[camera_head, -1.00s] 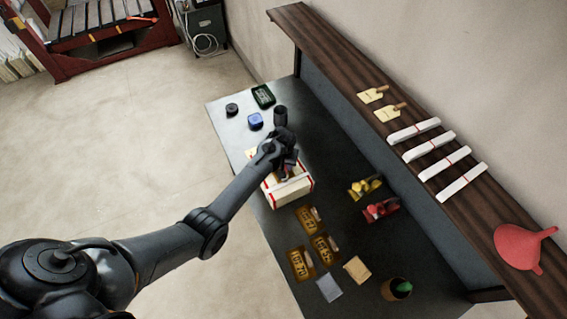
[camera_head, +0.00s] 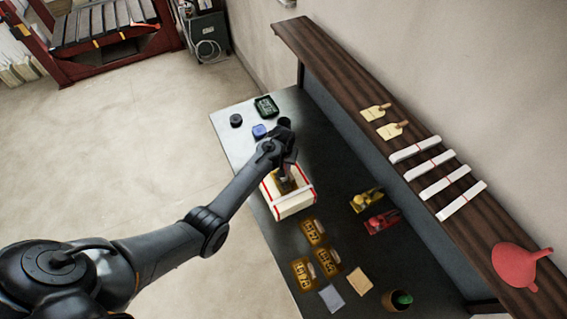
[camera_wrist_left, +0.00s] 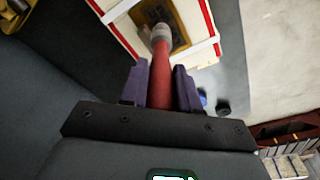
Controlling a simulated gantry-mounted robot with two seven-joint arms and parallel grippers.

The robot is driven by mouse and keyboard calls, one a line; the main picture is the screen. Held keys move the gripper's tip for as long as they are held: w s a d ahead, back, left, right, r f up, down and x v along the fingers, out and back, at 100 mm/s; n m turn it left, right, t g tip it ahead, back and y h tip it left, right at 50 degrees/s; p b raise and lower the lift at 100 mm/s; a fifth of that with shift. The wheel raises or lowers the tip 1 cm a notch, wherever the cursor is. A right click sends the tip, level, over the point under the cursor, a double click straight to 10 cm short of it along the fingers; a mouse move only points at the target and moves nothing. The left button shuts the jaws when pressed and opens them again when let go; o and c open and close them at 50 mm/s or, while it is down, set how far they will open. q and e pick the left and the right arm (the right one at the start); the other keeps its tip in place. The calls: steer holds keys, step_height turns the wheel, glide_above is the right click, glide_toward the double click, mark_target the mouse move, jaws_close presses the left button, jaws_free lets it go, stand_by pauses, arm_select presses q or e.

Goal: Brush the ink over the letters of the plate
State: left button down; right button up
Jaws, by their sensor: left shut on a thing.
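My left gripper (camera_head: 287,160) is shut on a red-handled brush, which shows clearly in the left wrist view (camera_wrist_left: 161,75) between the purple fingers (camera_wrist_left: 162,90). The brush's pale tip points down at a dark brass-coloured plate (camera_wrist_left: 178,22) and overlaps it in the picture; I cannot tell whether it touches. In the head view the plate (camera_head: 284,185) lies on a white block with red edges (camera_head: 294,206), partly hidden by my gripper. The plate's letters are too small to read. My right gripper is not in view.
A dark green tray (camera_head: 266,107), a blue pot (camera_head: 259,131) and a black round item (camera_head: 236,120) lie behind the block. Several brass plates (camera_head: 327,262) lie in front. Yellow (camera_head: 367,200) and red (camera_head: 383,221) tools lie right. A wooden shelf (camera_head: 345,75) runs along the wall.

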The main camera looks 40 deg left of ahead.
arm_select(q)
steer(key=shift+r+p, duration=1.15)
steer(key=shift+r, duration=0.45)
